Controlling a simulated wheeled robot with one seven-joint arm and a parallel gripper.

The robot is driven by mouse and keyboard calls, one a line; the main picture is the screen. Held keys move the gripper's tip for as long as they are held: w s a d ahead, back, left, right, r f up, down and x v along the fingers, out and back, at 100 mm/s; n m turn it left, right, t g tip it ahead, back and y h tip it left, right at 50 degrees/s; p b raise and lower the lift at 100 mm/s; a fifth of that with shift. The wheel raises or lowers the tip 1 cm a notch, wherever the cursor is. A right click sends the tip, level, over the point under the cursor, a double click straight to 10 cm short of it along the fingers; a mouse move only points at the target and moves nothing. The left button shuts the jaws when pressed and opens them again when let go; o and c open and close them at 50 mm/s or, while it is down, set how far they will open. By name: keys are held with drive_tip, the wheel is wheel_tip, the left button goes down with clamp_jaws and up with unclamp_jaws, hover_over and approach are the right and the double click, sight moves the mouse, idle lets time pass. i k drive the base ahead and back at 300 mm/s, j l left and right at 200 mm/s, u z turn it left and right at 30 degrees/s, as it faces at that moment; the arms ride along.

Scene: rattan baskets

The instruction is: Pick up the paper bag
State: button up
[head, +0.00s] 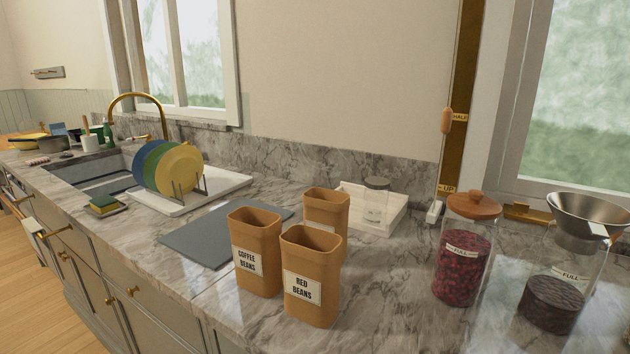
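Three brown, open-topped, bag-like containers stand upright close together on the marble counter. One is labelled COFFEE BEANS (257,275), and one in front to its right is labelled RED BEANS (313,313). My gripper is not in view.
A grey mat (205,240) lies left of the containers. A glass jar of red beans with a wooden lid (473,205) stands to the right. A small jar (375,203) sits in a white tray (392,222) behind. A dish rack with plates (170,170) stands by the sink.

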sight(255, 234)
drive_tip(key=i+j, duration=0.15)
drive_tip(key=j, duration=0.25)
drive_tip(key=i+j, duration=0.15)
drive_tip(key=j, duration=0.2)
drive_tip(key=i+j+z, duration=0.1)
drive_tip(key=j, duration=0.3)
drive_tip(key=i+j, duration=0.25)
drive_tip(key=j, duration=0.15)
